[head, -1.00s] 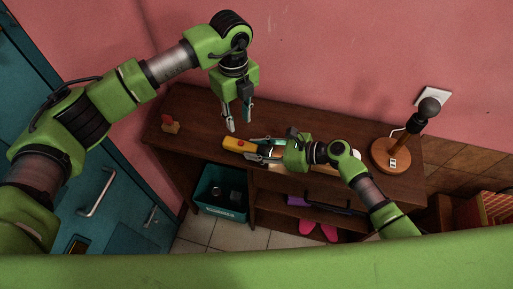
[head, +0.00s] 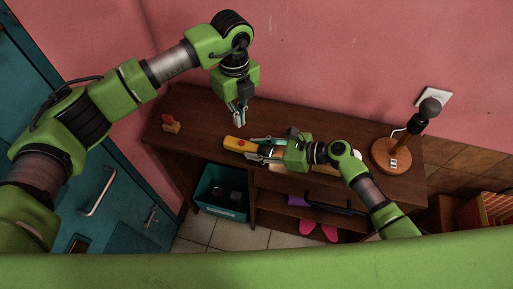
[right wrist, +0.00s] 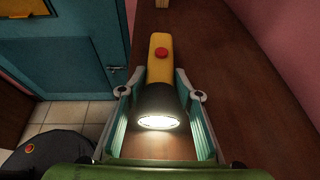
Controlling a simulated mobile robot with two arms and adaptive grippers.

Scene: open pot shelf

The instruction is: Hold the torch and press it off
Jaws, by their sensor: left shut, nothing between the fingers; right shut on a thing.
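The torch (head: 234,144) is yellow with a dark head and a red button on its upper side. In the right wrist view the torch (right wrist: 159,74) points its lit, bright lens toward the camera, and the red button (right wrist: 162,54) faces up. My right gripper (head: 256,149) is shut on the torch, with a finger on each side of its dark head in the right wrist view. My left gripper (head: 239,124) is shut and empty, pointing down just behind the torch's yellow body in the head view, apart from the button.
The brown shelf top (head: 300,125) is clear behind the torch. A small red-topped object (head: 170,125) stands at its left end. A lamp (head: 392,153) with a round wooden base stands at the right. A teal bin (head: 220,190) sits below.

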